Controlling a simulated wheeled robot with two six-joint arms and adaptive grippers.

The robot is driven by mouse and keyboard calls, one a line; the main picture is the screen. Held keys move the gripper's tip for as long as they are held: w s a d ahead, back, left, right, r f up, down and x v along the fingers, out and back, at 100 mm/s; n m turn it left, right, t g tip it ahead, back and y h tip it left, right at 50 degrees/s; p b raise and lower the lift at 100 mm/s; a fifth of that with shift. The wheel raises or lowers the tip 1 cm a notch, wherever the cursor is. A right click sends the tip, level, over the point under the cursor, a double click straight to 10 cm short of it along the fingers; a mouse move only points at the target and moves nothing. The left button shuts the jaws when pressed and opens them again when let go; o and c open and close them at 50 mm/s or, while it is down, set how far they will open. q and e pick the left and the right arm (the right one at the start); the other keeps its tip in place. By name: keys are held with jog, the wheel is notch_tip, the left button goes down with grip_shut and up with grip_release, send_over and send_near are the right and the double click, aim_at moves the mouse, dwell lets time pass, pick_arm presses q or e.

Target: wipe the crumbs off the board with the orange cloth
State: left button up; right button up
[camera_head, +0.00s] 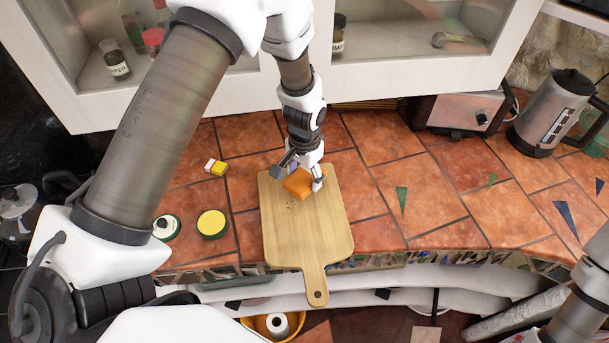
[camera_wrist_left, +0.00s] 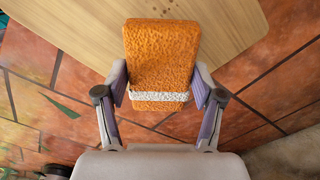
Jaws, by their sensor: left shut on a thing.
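The wooden board (camera_head: 308,238) lies on the tiled counter, its handle pointing to the front edge. My left gripper (camera_head: 304,183) is shut on the orange cloth (camera_head: 298,184), over the far part of the board. The left wrist view shows the folded cloth (camera_wrist_left: 160,55) with a white band, between the fingers of the gripper (camera_wrist_left: 162,95); the board (camera_wrist_left: 235,25) is beyond. Dark crumbs (camera_head: 291,206) lie on the board just in front of the cloth, and a few crumbs (camera_wrist_left: 143,6) show at the wrist view's top edge. I cannot tell whether the cloth touches the board. My right gripper is not in view.
A toaster (camera_head: 458,114) and a kettle (camera_head: 553,112) stand at the back right. Counter right of the board is clear.

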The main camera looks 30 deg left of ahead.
aim_at(304, 175)
pick_arm(q)
jog(key=shift+s+r, duration=0.1)
jog(key=shift+r, duration=0.65)
jog(key=shift+d+r+p, duration=0.1)
jog(key=shift+r+p, duration=0.3)
jog(key=shift+p, duration=0.15)
jog(key=shift+w+a+r+p, duration=0.1)
jog(key=shift+w+r+p, duration=0.05)
jog(key=shift+r+p, duration=0.3)
jog(key=shift+w+a+r+p, duration=0.1)
jog(key=shift+r+p, duration=0.3)
jog(key=shift+s+r, duration=0.15)
jog(key=shift+r, duration=0.2)
jog(key=shift+d, duration=0.1)
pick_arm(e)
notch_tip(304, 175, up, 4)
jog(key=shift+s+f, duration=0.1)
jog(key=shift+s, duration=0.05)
pick_arm(q)
jog(key=shift+f, duration=0.1)
